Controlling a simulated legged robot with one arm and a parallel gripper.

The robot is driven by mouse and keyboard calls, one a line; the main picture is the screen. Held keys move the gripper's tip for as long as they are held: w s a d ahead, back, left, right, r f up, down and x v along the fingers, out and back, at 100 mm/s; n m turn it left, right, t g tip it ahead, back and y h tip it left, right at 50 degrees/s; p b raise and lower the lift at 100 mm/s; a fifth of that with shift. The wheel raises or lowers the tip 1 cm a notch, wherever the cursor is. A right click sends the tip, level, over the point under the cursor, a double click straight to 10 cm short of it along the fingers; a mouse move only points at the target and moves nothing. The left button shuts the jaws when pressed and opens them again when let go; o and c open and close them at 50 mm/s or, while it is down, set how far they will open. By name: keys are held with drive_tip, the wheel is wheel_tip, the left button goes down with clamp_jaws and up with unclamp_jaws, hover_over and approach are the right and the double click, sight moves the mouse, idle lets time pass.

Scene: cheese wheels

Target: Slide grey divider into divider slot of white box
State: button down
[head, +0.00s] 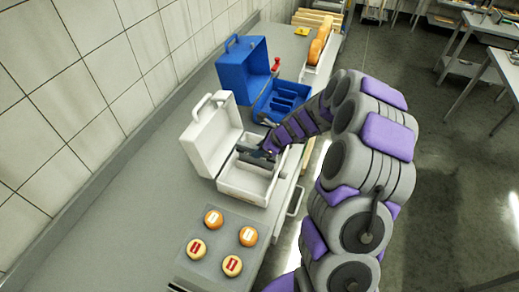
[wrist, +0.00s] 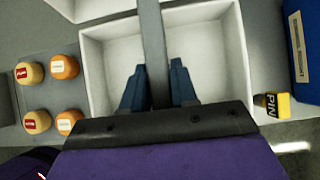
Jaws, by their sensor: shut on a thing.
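The white box (head: 244,187) stands open on the counter, its lid (head: 211,137) raised at the back left. It also shows in the wrist view (wrist: 105,70), where I see into its inside. The grey divider (wrist: 152,45) is a thin dark strip between the fingers of my gripper (wrist: 158,88), which is shut on it. The divider runs across the middle of the box from front to back in the wrist view. In the head view my gripper (head: 268,151) is over the box. I cannot tell whether the divider is in the slot, which is hidden.
Several small cheese wheels (head: 232,266) sit on a grey tray (head: 206,252) in front of the white box. An open blue box (head: 243,68) stands behind it. A yellow-and-black item marked PIN (wrist: 272,104) lies right of the box.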

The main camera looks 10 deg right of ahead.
sight(258, 159)
drive_tip(key=shift+a+p, duration=0.4)
drive_tip(key=shift+p, duration=0.05)
drive_tip(key=shift+p, duration=0.85)
idle(0.9)
drive_tip(key=shift+f+b, duration=0.95)
drive_tip(key=shift+f, duration=1.45)
drive_tip(key=c, duration=0.8)
unclamp_jaws()
drive_tip(key=p+v, duration=0.2)
drive_tip(key=v, duration=1.5)
drive_tip(key=shift+d, duration=0.2)
drive_tip(key=shift+s+r, duration=0.1)
